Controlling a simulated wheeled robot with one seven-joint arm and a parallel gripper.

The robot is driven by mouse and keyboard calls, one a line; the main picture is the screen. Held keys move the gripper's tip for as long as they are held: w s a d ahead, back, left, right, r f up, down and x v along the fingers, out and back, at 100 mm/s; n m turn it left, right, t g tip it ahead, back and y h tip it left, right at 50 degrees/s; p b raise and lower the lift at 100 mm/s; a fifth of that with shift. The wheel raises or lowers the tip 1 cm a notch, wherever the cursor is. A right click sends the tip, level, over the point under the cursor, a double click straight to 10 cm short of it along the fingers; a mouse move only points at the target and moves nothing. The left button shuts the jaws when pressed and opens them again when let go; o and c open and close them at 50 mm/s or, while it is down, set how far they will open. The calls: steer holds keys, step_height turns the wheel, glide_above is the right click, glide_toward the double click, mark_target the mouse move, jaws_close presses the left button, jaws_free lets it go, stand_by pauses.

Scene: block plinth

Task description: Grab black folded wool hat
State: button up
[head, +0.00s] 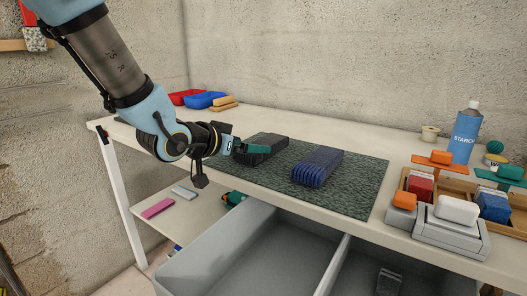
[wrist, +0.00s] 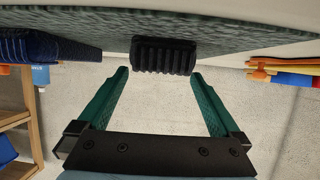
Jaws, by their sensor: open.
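The black folded wool hat (head: 268,146) lies on the dark green speckled mat (head: 362,190), towards its left end. In the wrist view the hat (wrist: 164,56) shows its ribbed end. My gripper (head: 240,148) is at the left end of the hat, low over the table. In the wrist view its two green fingers (wrist: 158,74) are spread apart, one to each side of the hat's near end, with nothing held between them. Whether a finger touches the hat I cannot tell.
A blue folded ribbed hat (head: 317,167) lies on the mat to the right. Red and blue trays (head: 205,100) stand at the back left. A starch bottle (head: 466,133) and wooden trays with coloured blocks are at the right. Grey bins (head: 250,250) sit below the table's front edge.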

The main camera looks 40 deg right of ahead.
mark_target(277, 143)
steer(key=shift+x, duration=2.7)
steer(key=shift+c, duration=0.2)
steer(key=c, duration=1.2)
